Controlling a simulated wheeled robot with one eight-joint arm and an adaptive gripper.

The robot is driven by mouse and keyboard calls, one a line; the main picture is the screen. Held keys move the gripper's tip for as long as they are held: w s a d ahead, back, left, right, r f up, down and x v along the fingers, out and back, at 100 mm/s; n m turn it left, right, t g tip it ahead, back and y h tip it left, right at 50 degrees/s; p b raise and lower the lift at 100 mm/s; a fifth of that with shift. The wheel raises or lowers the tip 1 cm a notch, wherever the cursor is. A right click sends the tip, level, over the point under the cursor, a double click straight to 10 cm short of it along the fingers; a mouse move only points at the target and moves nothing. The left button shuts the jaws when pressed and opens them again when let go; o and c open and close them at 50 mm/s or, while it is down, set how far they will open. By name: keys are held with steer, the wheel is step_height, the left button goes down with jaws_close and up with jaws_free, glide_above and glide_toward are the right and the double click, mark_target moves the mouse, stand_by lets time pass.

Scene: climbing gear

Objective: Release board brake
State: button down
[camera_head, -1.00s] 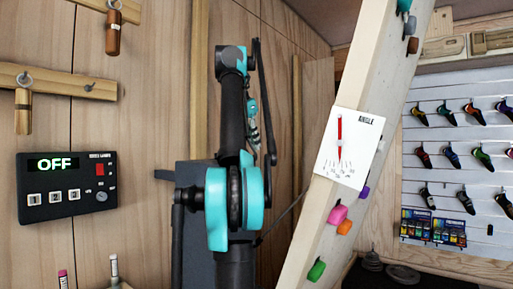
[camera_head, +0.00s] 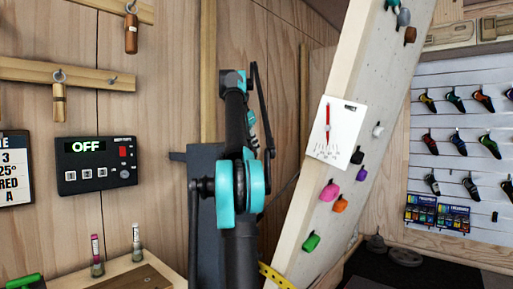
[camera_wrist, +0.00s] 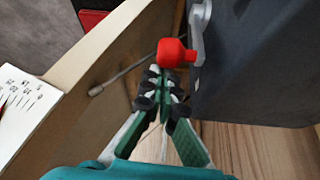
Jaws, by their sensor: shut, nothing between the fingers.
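A red knob (camera_wrist: 173,52) on a grey lever (camera_wrist: 200,30) shows at the top centre of the wrist view, at the side of a dark grey box (camera_wrist: 255,65). My gripper (camera_wrist: 160,82) is shut and empty, its dark green fingers pointing up at the knob. The fingertips are just below the knob; I cannot tell whether they touch it. In the head view, the tilted climbing board (camera_head: 357,165) carries a white angle card (camera_head: 336,130) with a red pointer. My arm hides much of the grey box (camera_head: 205,165) there, and the lever is not visible.
The board's wooden edge (camera_wrist: 100,60) runs diagonally left of my gripper, with a thin rod (camera_wrist: 120,75) beside it. A control panel (camera_head: 97,165) reading OFF is on the left wall. A wooden table (camera_head: 130,272) is at lower left.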

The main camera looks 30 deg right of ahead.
steer(key=shift+s+a+h, duration=0.2)
steer(key=shift+a+h, duration=0.45)
steer(key=shift+h, duration=0.05)
stand_by(0.5)
steer(key=shift+s+a+t+h, duration=0.15)
steer(key=shift+a+t+h, duration=0.15)
steer(key=shift+a+h, duration=0.25)
steer(key=s+a+f+t+h, duration=0.3)
steer(key=a+f+h, duration=0.6)
steer(key=h, duration=0.5)
steer(key=shift+s+a+f+t, duration=0.15)
steer(key=shift+a+f+t, duration=0.25)
steer(key=shift+a+t, duration=0.15)
steer(key=shift+f+m, duration=0.1)
steer(key=shift+m, duration=0.2)
